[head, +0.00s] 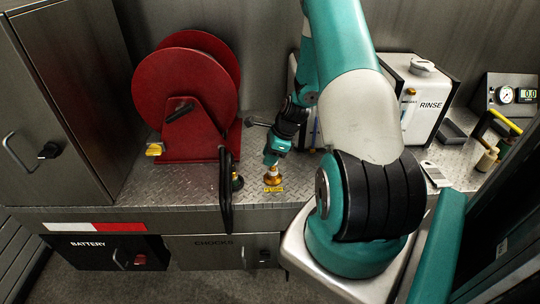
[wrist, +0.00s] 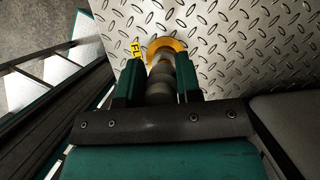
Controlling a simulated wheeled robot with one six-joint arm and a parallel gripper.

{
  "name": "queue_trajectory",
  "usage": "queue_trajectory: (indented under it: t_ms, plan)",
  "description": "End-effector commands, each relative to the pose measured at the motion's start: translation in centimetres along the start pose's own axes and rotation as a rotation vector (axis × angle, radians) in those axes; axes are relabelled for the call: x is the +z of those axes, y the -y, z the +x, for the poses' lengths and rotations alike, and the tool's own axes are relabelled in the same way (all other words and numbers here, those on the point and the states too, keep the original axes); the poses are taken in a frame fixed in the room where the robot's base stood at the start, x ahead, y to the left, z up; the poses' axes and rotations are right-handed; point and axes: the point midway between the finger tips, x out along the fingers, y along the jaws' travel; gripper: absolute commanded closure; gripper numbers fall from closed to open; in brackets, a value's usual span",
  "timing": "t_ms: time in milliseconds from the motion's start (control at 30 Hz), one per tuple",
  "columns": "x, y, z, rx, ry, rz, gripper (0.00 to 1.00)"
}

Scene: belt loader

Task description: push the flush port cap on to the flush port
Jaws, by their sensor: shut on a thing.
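My gripper (head: 273,162) points down at the deck, its fingers shut on the flush port cap. In the wrist view, the cap (wrist: 161,80) is a dark grey round piece between the two green fingers of my gripper (wrist: 149,82). The flush port (head: 272,181) is a small brass-coloured fitting on the deck, directly below the fingers. Its orange-yellow ring (wrist: 167,44) shows just beyond the cap in the wrist view. The cap appears in line with the port and very close to it. I cannot tell whether it is seated, as the fingers and cap hide the join.
A yellow label (head: 273,190) lies in front of the port. A black hose loop (head: 226,190) stands close to its left, with a red reel (head: 190,95) behind. The RINSE box (head: 425,105) is at the right. Bare tread-plate deck (wrist: 235,45) surrounds the port.

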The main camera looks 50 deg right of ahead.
Motion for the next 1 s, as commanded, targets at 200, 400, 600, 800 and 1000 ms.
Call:
queue_trajectory:
  t_ms: [200,400,600,800,1000]
  plan:
    - [-0.2,0.0,0.5,0.000,0.000,0.000,1.00]
    - [-0.4,0.0,0.9,0.001,0.000,0.000,1.00]
    - [-0.6,0.0,1.4,0.000,0.000,0.000,1.00]
    - [-0.8,0.0,1.8,0.000,0.000,0.000,1.00]
    - [-1.0,0.0,2.3,0.000,0.000,0.000,1.00]
